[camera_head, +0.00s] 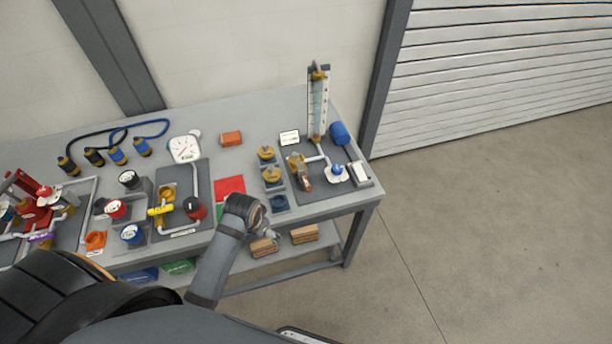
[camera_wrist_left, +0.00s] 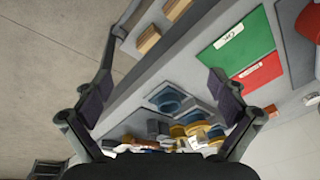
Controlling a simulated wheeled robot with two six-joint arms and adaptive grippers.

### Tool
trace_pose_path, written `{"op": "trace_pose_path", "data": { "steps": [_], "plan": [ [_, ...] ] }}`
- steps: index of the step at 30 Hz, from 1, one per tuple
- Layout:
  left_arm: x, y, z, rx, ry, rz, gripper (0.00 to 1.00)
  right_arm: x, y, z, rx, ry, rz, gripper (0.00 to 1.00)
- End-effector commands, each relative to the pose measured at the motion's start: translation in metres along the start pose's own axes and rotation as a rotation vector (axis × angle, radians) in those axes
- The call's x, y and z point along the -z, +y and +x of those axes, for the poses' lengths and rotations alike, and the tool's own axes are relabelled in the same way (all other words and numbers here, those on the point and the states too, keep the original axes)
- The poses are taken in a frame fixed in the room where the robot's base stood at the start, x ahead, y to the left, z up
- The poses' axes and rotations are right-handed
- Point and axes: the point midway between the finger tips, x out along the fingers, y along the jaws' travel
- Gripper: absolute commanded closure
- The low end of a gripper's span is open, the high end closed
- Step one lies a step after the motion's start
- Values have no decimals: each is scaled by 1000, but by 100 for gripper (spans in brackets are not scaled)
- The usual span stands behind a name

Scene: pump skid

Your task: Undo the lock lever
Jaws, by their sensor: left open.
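I cannot tell for certain which part is the lock lever. The right-hand board (camera_head: 330,197) carries a brass valve (camera_head: 296,160) with a small copper-coloured part (camera_head: 305,183) beside it. A yellow handle (camera_head: 160,210) shows on the pipework of the middle board. My left gripper (camera_head: 268,232) is over the bench's front edge, left of and nearer than the right-hand board, apart from its fittings. In the left wrist view the jaws (camera_wrist_left: 160,95) are spread and empty, with blue rings (camera_wrist_left: 170,100) and brass fittings (camera_wrist_left: 195,125) beyond them. My right gripper is not in view.
A red card (camera_head: 230,185) and a green card (camera_wrist_left: 243,42) lie near my left gripper. A tall flow gauge (camera_head: 317,105) stands at the back. Wooden blocks (camera_head: 304,234) lie on the lower shelf. The floor (camera_head: 480,230) right of the bench is clear.

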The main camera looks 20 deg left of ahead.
Motion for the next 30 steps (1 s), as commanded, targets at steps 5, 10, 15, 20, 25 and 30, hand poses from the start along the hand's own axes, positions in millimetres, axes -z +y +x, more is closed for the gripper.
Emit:
{"op": "trace_pose_path", "data": {
  "steps": [5,10,15,20,25,30],
  "plan": [
    [45,-4,-13,-21,-30,112,4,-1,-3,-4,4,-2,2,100],
    [95,-3,-18,-61,-68,251,4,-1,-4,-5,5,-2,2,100],
    [164,5,-32,-128,-112,463,4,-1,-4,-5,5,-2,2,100],
    [219,16,-60,-184,-145,668,4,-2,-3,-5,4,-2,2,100],
    [237,20,-73,-208,-161,755,4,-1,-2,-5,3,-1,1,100],
    [236,21,-70,-208,-162,758,4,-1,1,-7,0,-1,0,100]
  ]
}}
